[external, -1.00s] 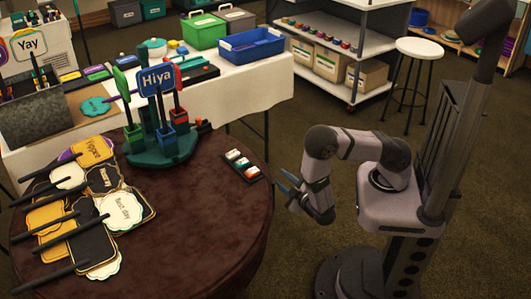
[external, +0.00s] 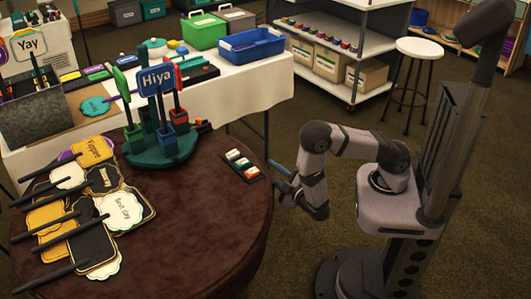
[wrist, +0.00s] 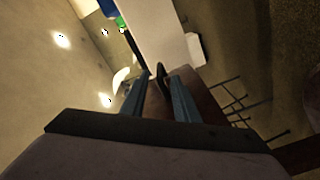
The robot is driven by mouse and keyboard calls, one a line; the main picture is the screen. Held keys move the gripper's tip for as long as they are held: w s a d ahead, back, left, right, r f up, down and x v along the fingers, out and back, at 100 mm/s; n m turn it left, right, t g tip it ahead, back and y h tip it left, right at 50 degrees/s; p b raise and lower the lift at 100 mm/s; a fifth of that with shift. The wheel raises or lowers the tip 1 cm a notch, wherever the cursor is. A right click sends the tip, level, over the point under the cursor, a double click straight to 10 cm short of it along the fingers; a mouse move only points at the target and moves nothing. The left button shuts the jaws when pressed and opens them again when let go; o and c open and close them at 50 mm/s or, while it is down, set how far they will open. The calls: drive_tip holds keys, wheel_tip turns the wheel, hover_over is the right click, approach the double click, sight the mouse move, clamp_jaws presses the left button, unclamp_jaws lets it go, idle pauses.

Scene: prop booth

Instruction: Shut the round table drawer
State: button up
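The round table (external: 215,225) has a dark reddish-brown top and stands left of my arm. No drawer front or handle can be made out in the external view; the table's side facing my gripper is mostly hidden. My gripper (external: 278,178) is just right of the table's right edge, at about the height of its top as seen there. In the wrist view my gripper (wrist: 158,97) shows two blue-grey fingers apart, with brown table surface (wrist: 208,100) beside and between them. A small dark upright piece (wrist: 160,72) shows beyond the fingertips; I cannot tell what it is.
On the table are a sign stand (external: 163,145) with a "Hiya" sign, several paddle signs (external: 75,215) and a small dark tray (external: 242,165) near the right edge. A white-clothed table (external: 250,85) stands behind, with a shelf cart (external: 350,60) and stool (external: 420,48) beyond.

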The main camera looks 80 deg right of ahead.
drive_tip(key=shift+x, duration=3.5)
clamp_jaws()
drive_tip(key=shift+w+a, duration=0.1)
drive_tip(key=shift+w, duration=0.05)
